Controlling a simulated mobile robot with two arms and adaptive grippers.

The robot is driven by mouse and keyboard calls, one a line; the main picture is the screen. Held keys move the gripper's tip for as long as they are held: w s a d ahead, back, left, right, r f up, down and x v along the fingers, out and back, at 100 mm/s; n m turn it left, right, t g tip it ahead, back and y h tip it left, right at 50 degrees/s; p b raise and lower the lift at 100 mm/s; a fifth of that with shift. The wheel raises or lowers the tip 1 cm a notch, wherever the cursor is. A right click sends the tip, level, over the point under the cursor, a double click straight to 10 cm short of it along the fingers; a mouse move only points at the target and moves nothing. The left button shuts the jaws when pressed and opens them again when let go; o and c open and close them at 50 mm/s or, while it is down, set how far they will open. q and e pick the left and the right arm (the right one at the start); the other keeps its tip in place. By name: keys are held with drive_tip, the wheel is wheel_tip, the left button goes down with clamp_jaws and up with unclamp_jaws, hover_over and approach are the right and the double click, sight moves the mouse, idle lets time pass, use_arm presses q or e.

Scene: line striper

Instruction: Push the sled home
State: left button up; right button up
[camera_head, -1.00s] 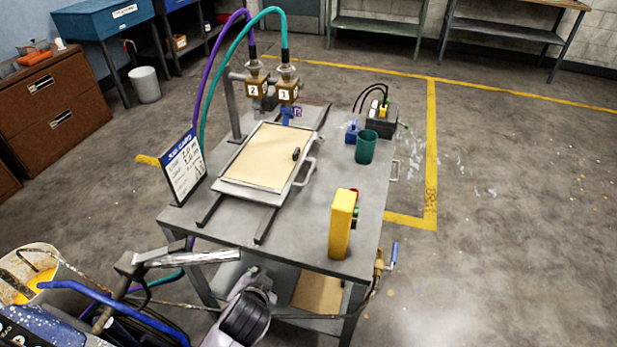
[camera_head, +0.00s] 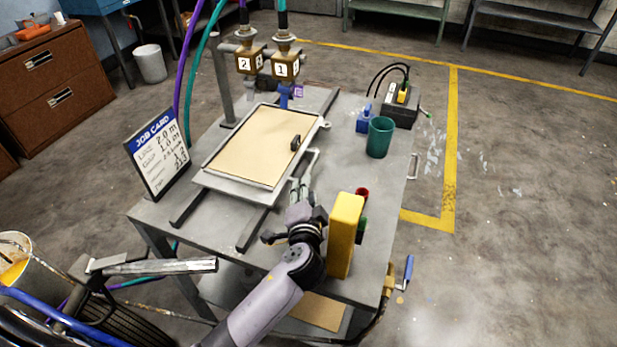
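The sled (camera_head: 207,180) is a grey tray with a tan board (camera_head: 258,145) on it, resting on dark rails (camera_head: 252,228) on top of the cart. A small black knob (camera_head: 295,143) is near its right side. A grey bar handle (camera_head: 312,163) sticks out at its right edge. My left gripper (camera_head: 301,187) reaches in from below, its fingertips at the near end of this handle. Whether the fingers touch or enclose it is unclear. Two numbered brass valves, 2 (camera_head: 245,63) and 1 (camera_head: 286,67), stand behind the sled. My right gripper is not in view.
A yellow control box (camera_head: 345,235) with red and green buttons stands close right of my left gripper. A green cup (camera_head: 380,138), a blue bottle (camera_head: 364,119) and a black box (camera_head: 401,105) are at back right. A job card (camera_head: 158,155) stands on the left.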

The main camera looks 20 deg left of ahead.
use_arm(q)
drive_tip(key=x, duration=0.6)
drive_tip(key=shift+a, duration=0.1)
drive_tip(key=c, duration=0.6)
clamp_jaws()
